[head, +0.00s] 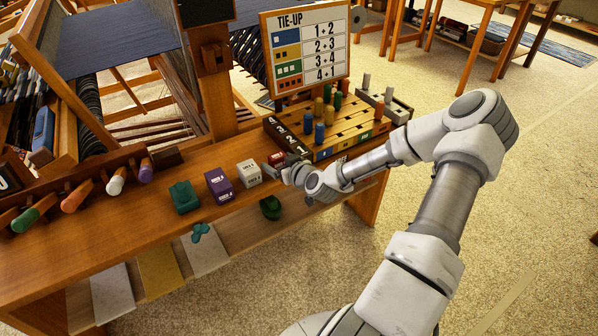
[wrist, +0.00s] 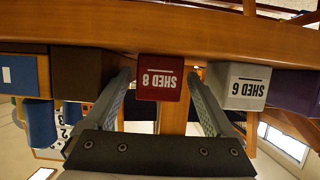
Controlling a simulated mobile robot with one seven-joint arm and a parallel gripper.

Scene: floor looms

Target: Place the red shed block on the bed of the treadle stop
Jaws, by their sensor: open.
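The red shed block (head: 277,158), marked SHED 8, stands on the wooden bench ledge, partly hidden by my gripper (head: 288,173) in the head view. In the wrist view, which is upside down, the red block (wrist: 160,78) shows between the two fingertips of my gripper (wrist: 160,85). The fingers are apart, one on each side of it, with small gaps showing. I cannot tell how deep the block sits between them. I cannot tell for sure which thing is the treadle stop.
A white SHED 6 block (head: 249,172) stands close beside the red one, then a purple block (head: 218,185) and a green piece (head: 184,196). A dark numbered strip (head: 286,136) and slatted peg board (head: 335,130) lie behind. The TIE-UP sign (head: 306,48) stands beyond.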

